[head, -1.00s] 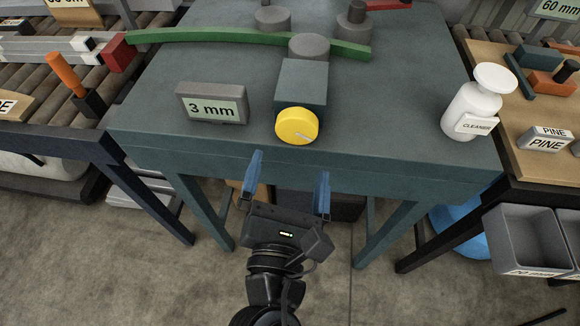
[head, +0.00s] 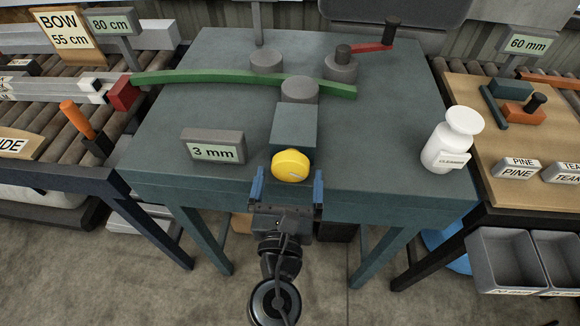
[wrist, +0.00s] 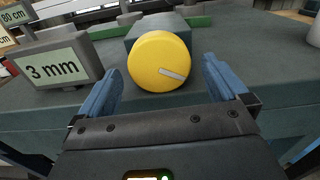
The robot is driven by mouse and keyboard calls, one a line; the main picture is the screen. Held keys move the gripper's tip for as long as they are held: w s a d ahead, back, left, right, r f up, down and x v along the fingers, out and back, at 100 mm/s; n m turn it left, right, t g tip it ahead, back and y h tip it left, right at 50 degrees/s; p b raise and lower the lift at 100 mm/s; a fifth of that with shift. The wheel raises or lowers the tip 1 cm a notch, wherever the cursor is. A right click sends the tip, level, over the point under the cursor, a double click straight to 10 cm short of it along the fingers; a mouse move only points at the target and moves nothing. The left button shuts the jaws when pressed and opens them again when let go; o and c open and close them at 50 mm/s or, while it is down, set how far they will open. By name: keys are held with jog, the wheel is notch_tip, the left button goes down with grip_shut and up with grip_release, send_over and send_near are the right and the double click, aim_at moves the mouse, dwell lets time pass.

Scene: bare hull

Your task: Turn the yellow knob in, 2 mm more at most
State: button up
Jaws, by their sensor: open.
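The yellow knob (head: 291,165) sits on the front of a grey-green block (head: 294,124) near the front edge of the table. In the wrist view the knob (wrist: 160,62) shows a pale pointer mark slanting toward the lower right. My gripper (head: 290,184) is open, with its blue fingers on either side of the knob and apart from it. In the wrist view the fingers of my gripper (wrist: 162,85) stand left and right of the knob with gaps. A sign (head: 213,147) left of the knob reads 3 mm. Behind the block, a grey roller (head: 300,90) touches a green curved strip (head: 220,76).
A white cleaner bottle (head: 452,142) stands right of the knob. Two more rollers, one with a red crank (head: 372,47), stand at the back. A roller conveyor is at left, and a wooden board (head: 520,135) with signs at right. The table top between is clear.

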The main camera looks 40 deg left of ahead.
jog(key=shift+x, duration=1.3)
jog(key=shift+c, duration=0.5)
jog(key=c, duration=0.9)
jog(key=shift+o, duration=0.2)
jog(key=shift+f+m+b, duration=0.15)
jog(key=shift+m+b, duration=0.35)
jog(key=shift+m, duration=1.1)
jog(key=o, duration=1)
jog(key=shift+c, duration=0.2)
